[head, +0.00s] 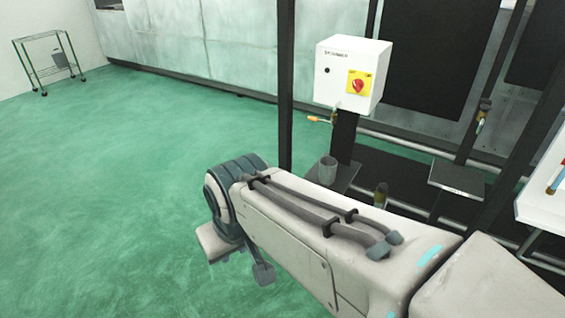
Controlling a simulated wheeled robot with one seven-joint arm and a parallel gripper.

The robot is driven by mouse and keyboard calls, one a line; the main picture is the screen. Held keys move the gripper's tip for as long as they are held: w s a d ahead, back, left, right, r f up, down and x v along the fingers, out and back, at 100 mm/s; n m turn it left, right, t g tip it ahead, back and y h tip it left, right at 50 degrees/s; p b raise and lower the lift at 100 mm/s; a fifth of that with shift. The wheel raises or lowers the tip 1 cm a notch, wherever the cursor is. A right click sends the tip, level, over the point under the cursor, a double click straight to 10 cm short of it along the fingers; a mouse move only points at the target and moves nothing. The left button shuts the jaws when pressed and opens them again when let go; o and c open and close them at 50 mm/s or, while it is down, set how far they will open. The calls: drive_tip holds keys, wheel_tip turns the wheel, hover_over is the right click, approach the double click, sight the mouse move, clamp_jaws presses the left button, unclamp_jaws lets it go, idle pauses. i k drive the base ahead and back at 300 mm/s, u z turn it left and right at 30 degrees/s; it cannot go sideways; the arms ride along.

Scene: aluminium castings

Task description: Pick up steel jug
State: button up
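A grey metal vessel (328,170), which may be the steel jug, stands upright on a small dark shelf just beyond my arm. Another grey container (60,59) sits on the wire trolley at the far left; it is too small to tell whether it is a jug. My gripper (242,263) points down over the green floor, left of the shelf and apart from both vessels. My own arm link hides much of it, and I cannot see whether its fingers are apart. No held thing shows.
A white switch box (350,75) with a red knob hangs on dark posts behind the shelf. A second small shelf (457,177) and a white surface (545,200) are at right. The trolley (50,68) stands far left. The green floor (140,170) between is clear.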

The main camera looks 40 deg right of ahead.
sight(327, 164)
drive_tip(key=z, duration=0.15)
drive_tip(key=i, duration=1.05)
drive_tip(key=z, duration=1.1)
drive_tip(key=i, duration=0.55)
drive_tip(key=z, duration=0.4)
